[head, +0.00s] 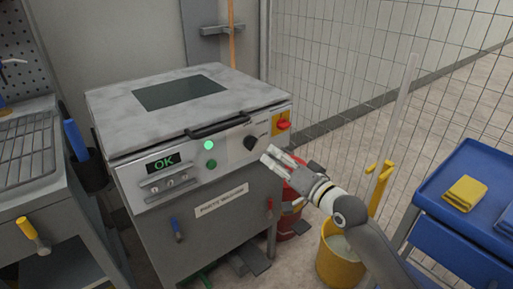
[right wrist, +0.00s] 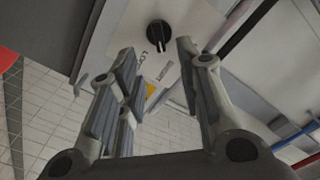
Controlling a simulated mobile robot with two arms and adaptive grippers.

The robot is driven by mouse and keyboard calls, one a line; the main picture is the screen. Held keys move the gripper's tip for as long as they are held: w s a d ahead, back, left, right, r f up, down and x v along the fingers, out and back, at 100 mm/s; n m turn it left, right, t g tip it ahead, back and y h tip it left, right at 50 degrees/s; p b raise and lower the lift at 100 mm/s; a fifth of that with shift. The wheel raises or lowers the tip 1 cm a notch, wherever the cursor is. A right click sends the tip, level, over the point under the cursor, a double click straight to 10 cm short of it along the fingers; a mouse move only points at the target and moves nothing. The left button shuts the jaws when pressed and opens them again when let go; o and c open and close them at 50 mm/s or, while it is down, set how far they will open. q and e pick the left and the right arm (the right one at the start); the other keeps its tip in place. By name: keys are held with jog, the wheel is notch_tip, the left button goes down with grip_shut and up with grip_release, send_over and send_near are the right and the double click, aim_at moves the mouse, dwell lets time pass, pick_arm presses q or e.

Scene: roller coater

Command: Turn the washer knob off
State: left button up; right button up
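The washer (head: 200,135) is a grey box machine with a lid and a sloped front control panel. Its black knob (head: 250,143) sits at the right part of the panel, beside small printed labels. My right gripper (head: 268,155) is just in front of and below the knob, apart from it. In the right wrist view the knob (right wrist: 158,34) shows beyond and between the open fingers, with a pale pointer line on it. The fingers are empty. My left gripper is not in view.
The panel also has a lit green lamp (head: 208,145), an OK display (head: 163,162) and a red button (head: 283,125) on yellow. A yellow mop bucket (head: 338,262) and a blue cart (head: 465,225) stand at right. A grey bench (head: 35,190) stands at left.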

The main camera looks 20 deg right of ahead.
aim_at(255, 144)
jog(key=b+x, duration=0.1)
jog(key=x, duration=0.6)
jog(key=shift+w+a+f, duration=0.15)
jog(key=shift+w, duration=0.2)
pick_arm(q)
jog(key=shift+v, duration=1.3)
pick_arm(e)
jog(key=shift+w+a, duration=0.2)
jog(key=shift+w, duration=0.3)
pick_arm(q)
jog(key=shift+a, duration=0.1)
pick_arm(e)
jog(key=shift+c, duration=0.5)
grip_shut()
